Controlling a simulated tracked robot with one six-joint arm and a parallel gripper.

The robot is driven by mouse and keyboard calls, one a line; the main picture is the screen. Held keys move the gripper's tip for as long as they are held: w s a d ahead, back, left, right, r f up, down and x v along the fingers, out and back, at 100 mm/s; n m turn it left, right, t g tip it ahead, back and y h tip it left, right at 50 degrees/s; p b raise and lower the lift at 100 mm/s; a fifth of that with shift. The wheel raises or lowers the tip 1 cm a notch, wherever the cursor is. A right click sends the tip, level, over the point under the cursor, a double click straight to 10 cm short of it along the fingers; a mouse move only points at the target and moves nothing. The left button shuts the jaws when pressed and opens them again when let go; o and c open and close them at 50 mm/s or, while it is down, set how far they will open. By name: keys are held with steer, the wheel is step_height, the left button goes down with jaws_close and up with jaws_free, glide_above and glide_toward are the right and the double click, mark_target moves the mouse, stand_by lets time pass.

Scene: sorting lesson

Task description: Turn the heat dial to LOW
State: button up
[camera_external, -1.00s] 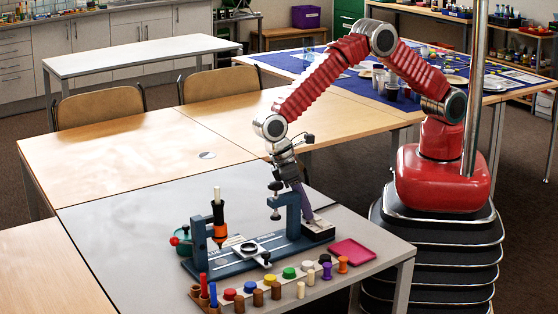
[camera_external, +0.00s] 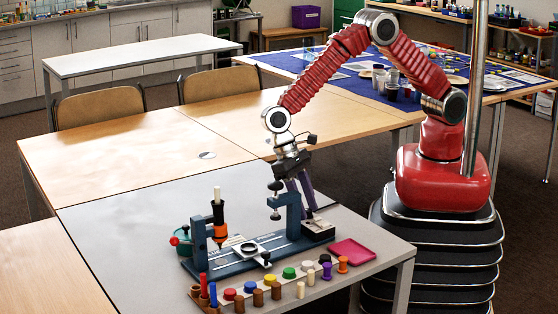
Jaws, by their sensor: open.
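A blue press with a long base plate (camera_external: 222,264) stands on the grey table. A dark box (camera_external: 318,229) sits at its right end, and a teal pot with a red knob (camera_external: 174,241) stands at its left end. I cannot make out which part is the heat dial, or any LOW mark. My gripper (camera_external: 304,207) points down just behind the press's right upright (camera_external: 293,213), close to the dark box. Its two fingers are apart with nothing seen between them. The upright partly hides the fingers, so I cannot tell whether they touch anything.
An orange-and-black tool (camera_external: 218,228) stands upright at the press's left side. Several coloured pegs and caps (camera_external: 289,272) line the table's front. A pink tray (camera_external: 352,252) lies at the right. The grey table's back left is clear.

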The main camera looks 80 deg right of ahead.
steer(key=shift+w+r+m, duration=0.1)
steer(key=shift+r+m, duration=0.15)
steer(key=shift+m, duration=0.05)
steer(key=v, duration=1.4)
steer(key=s+d+f+n+t, duration=0.1)
steer(key=s+d+f+n, duration=0.1)
steer(key=d+f+n, duration=0.15)
steer(key=s+d+r+n+t, duration=0.1)
steer(key=d+r, duration=0.3)
steer(key=d, duration=0.5)
steer(key=s+d+r+n+t, duration=0.2)
steer(key=s+d+r, duration=0.2)
steer(key=d, duration=0.5)
steer(key=shift+d+r+t+h, duration=0.2)
steer(key=shift+r+t+h, duration=0.1)
steer(key=shift+r, duration=0.1)
steer(key=shift+n, duration=0.25)
